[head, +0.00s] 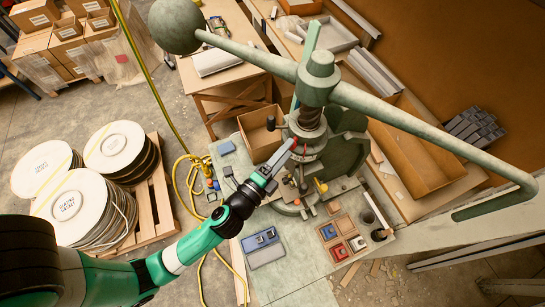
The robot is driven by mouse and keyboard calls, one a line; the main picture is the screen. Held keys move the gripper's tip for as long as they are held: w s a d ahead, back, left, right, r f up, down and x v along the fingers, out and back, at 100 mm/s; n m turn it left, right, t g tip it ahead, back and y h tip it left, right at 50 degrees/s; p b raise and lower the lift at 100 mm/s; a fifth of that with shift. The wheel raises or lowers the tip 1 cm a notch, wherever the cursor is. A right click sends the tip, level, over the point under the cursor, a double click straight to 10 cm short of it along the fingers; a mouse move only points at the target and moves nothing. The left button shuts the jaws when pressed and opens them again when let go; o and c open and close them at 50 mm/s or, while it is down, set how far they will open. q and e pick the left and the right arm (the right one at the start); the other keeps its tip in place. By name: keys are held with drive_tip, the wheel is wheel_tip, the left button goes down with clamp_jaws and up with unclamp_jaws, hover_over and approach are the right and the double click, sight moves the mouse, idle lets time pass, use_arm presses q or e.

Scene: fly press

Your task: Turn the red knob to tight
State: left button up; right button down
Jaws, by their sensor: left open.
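The grey-green fly press (345,155) stands on the workbench, with its long bar and ball weight across the top of the view. My left gripper (287,152) reaches in from the lower left, its fingertips at the press column below the screw. It is open. A small patch of red (294,145) shows right at the fingertips, probably the red knob. The gripper covers most of it, and I cannot tell whether the fingers touch it or how it is turned. My right gripper is not in view.
A yellow-topped part (320,185) and a small black-knobbed lever stand close to the gripper. A sectioned wooden tray (330,230) with blue and red pieces sits in front of the press. The press bar (420,125) spans overhead. A cardboard box (257,133) stands behind the gripper.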

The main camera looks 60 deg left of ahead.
use_arm(q)
drive_tip(key=b+v, duration=0.3)
drive_tip(key=v, duration=0.7)
drive_tip(key=shift+b, duration=0.3)
drive_tip(key=w+a+r+n+t+y+p, duration=0.1)
drive_tip(key=w+r+n+t+y, duration=0.2)
drive_tip(key=r, duration=0.8)
drive_tip(key=w+r+n+t+y, duration=0.1)
drive_tip(key=w+r+n, duration=0.3)
drive_tip(key=r, duration=0.8)
drive_tip(key=w+a+r+n+t+y+p, duration=0.1)
drive_tip(key=w+r+n, duration=0.3)
drive_tip(key=r, duration=0.7)
drive_tip(key=s+d+r+n+t+h, duration=0.1)
drive_tip(key=s+d+r+t+h, duration=0.1)
drive_tip(key=r+h, duration=0.4)
drive_tip(key=s+d+r+n+t+h, duration=0.1)
drive_tip(key=d+r+n+t+h, duration=0.1)
drive_tip(key=d+r+h, duration=0.3)
wheel_tip(320, 180, up, 4)
drive_tip(key=shift+s+d+t+h, duration=0.3)
drive_tip(key=shift+s+t+h, duration=0.1)
drive_tip(key=shift+t+h, duration=0.2)
